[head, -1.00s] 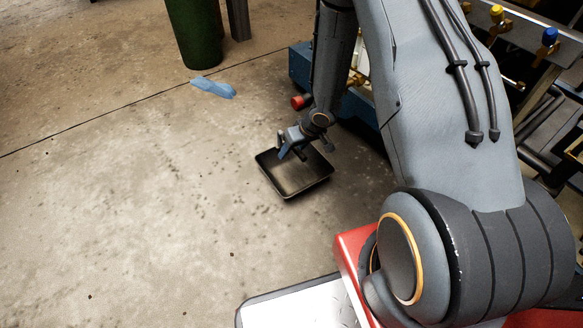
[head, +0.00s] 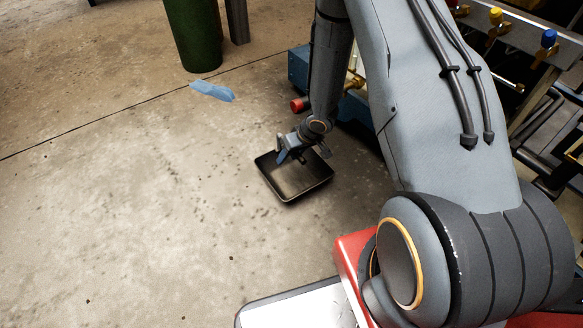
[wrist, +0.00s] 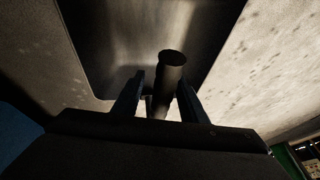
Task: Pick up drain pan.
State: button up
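The drain pan (head: 305,186) is a dark, shallow rectangular tray on the concrete floor in the middle of the head view. My gripper (head: 283,157) is low over the pan's far left part and points down. In the wrist view, the pan (wrist: 105,35) fills the upper middle, and a dark round post (wrist: 170,75) stands up between the two fingers of my gripper (wrist: 160,92). The fingers are apart, with a visible gap between the left finger and the post. The right finger is close to the post; whether it touches is unclear. The pan's far edge is partly hidden by my arm.
A blue machine base (head: 300,66) with a red cap (head: 299,104) is just behind the pan. A blue rag (head: 212,91) lies on the floor, and a green cylinder (head: 194,35) stands beyond it. The floor to the left is clear.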

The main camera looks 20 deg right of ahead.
grip_shut()
jog(key=shift+r, duration=0.1)
dwell(0.5)
